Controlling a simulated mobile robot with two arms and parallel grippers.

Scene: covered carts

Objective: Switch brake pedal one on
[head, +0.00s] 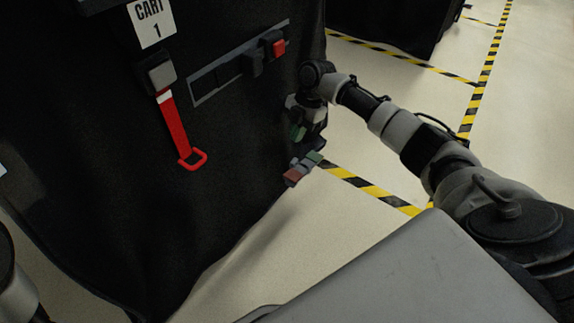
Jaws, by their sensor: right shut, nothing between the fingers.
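A brake pedal (303,168) with a red part, a grey middle and a green part sits low at the right edge of the black covered cart (110,110). Another green piece (298,131) shows just above it, partly hidden by my right gripper. I cannot tell which of them is pedal one. My right gripper (314,141) points down beside the cart's right edge, just above the red and green pedal. It is shut and empty. I cannot tell whether it touches the pedal. My left gripper is out of view; only part of my left arm shows at the lower left.
The cart carries a "CART 1" label (151,22), a red strap with a loop (178,128) and a grey rail (238,63) with a red button (279,47). Another dark cart (385,22) stands behind. Pale floor with yellow-black tape (372,190) lies open to the right.

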